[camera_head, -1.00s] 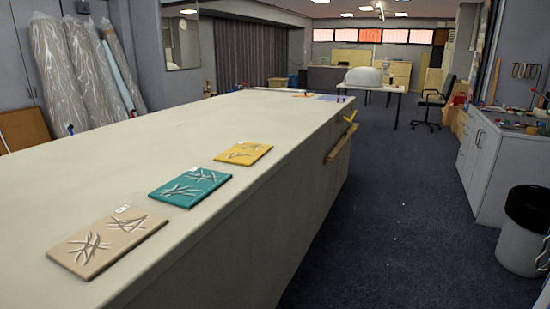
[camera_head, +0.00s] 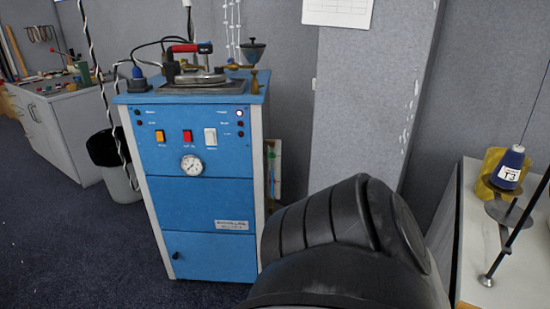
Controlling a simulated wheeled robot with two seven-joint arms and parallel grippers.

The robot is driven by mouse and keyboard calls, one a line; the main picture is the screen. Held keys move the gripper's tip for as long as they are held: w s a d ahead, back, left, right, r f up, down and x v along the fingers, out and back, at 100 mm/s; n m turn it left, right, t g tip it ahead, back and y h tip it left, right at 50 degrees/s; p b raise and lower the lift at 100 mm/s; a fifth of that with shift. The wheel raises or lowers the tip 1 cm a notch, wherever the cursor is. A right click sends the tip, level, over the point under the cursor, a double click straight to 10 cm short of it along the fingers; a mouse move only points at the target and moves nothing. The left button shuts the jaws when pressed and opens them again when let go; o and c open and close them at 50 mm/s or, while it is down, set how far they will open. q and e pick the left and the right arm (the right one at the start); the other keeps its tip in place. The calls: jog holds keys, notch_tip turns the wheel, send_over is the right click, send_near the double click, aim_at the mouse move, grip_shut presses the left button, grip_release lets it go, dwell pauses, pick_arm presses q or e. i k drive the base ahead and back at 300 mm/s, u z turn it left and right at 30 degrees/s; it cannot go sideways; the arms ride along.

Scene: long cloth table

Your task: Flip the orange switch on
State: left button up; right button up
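The orange switch (camera_head: 160,136) is on the upper front panel of a blue cabinet-like machine (camera_head: 205,205) at the left of centre. It is the leftmost of three switches. A red switch (camera_head: 187,136) and a white switch (camera_head: 210,137) sit to its right, with a round gauge (camera_head: 191,165) below. The switch is too small to tell which way it is set. Neither of my grippers is in view.
An iron with a red handle (camera_head: 190,48) rests on top of the machine. A black bin (camera_head: 118,165) and a grey cabinet (camera_head: 62,130) stand to the left. A table (camera_head: 515,265) with a blue thread cone (camera_head: 508,168) is at right. Blue carpet lies open at front left.

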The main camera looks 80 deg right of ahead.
aim_at(159, 135)
jog(key=z, duration=1.5)
jog(key=i, duration=1.7)
jog(key=z, duration=2.4)
jog(key=i, duration=0.55)
jog(key=u, duration=0.05)
